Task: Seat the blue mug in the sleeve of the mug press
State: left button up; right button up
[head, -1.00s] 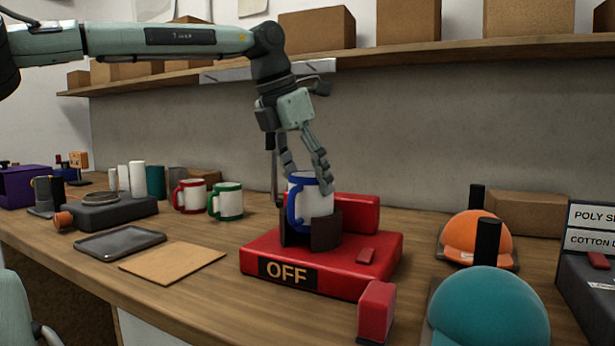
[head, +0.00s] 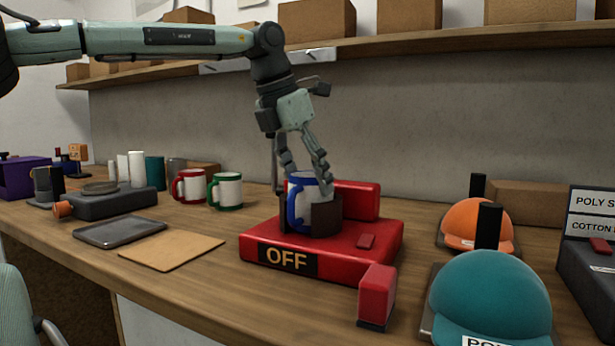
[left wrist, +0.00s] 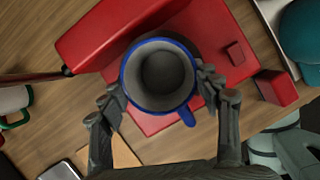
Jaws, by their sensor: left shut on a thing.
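The blue mug (head: 302,205) is white with a blue rim and handle. It stands upright within the dark sleeve (head: 326,214) of the red mug press (head: 345,262), whose front label reads OFF. My left gripper (head: 307,176) is over the mug from above, shut on its sides near the rim. In the left wrist view the mug (left wrist: 158,74) is seen from above, open and empty, with a fingertip at each side and its handle pointing toward the wrist. The mug's base is hidden by the sleeve.
A red-handled mug (head: 190,186) and a green-handled mug (head: 225,190) stand left of the press. A grey tray (head: 120,231) and a brown sheet (head: 172,250) lie in front. Orange (head: 475,230) and teal (head: 490,298) caps stand at right. A shelf (head: 440,45) runs above.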

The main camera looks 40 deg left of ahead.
pick_arm(q)
jog(key=shift+f, duration=0.15)
jog(key=o, duration=2)
jog(key=shift+c, duration=0.2)
jog(key=v, duration=1.2)
